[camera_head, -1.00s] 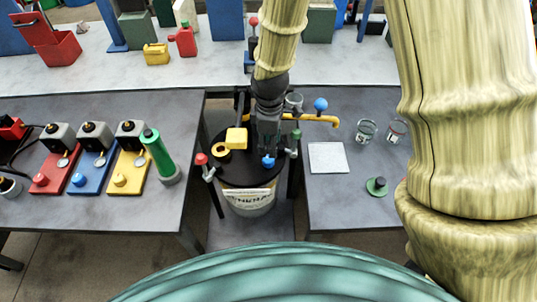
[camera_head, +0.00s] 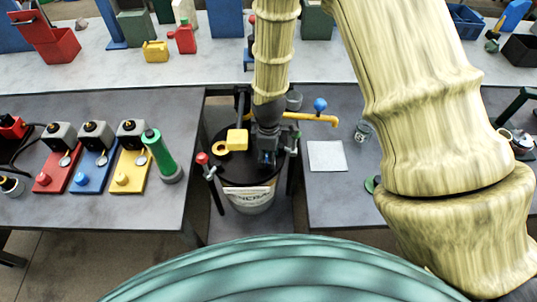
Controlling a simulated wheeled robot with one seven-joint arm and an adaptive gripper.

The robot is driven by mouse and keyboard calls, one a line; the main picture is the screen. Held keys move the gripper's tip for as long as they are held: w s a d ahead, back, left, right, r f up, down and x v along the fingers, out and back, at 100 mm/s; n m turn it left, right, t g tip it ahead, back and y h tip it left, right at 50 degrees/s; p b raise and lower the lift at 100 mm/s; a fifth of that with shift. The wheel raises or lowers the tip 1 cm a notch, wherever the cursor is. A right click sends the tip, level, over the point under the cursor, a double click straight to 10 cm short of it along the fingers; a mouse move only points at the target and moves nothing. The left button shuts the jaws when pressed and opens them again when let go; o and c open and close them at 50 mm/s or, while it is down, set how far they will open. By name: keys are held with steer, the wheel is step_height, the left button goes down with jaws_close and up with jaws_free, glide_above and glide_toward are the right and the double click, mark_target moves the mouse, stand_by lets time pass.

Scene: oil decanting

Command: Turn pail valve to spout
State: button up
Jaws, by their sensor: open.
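The pail (camera_head: 248,204) stands in the gap between two grey tables, with a dark lid (camera_head: 222,172) and a pale label. A yellow spout pipe (camera_head: 312,118) with a blue knob (camera_head: 320,105) runs from the pail to the right, over the right table. My gripper (camera_head: 268,160) points down over the right part of the lid. Its fingers are small and dark here. A blue part shows between or just behind them, and I cannot tell whether they touch it. Yellow fittings (camera_head: 237,140) sit on the lid's left.
Red-knobbed (camera_head: 202,159) and green-knobbed clamps flank the pail. The left table holds red, blue and yellow stations and a green cylinder (camera_head: 159,155). A white pad (camera_head: 326,156) and a glass jar (camera_head: 363,132) are on the right table. My arm covers much of the right.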

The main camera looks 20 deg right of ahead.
steer(key=c, duration=0.7)
steer(key=shift+m, duration=0.3)
steer(key=shift+c, duration=0.3)
steer(key=m, duration=0.3)
steer(key=shift+m, duration=0.3)
steer(key=m, duration=0.4)
steer(key=shift+m, duration=0.3)
steer(key=m, duration=0.4)
steer(key=shift+w+r+m, duration=0.1)
steer(key=shift+m, duration=2.5)
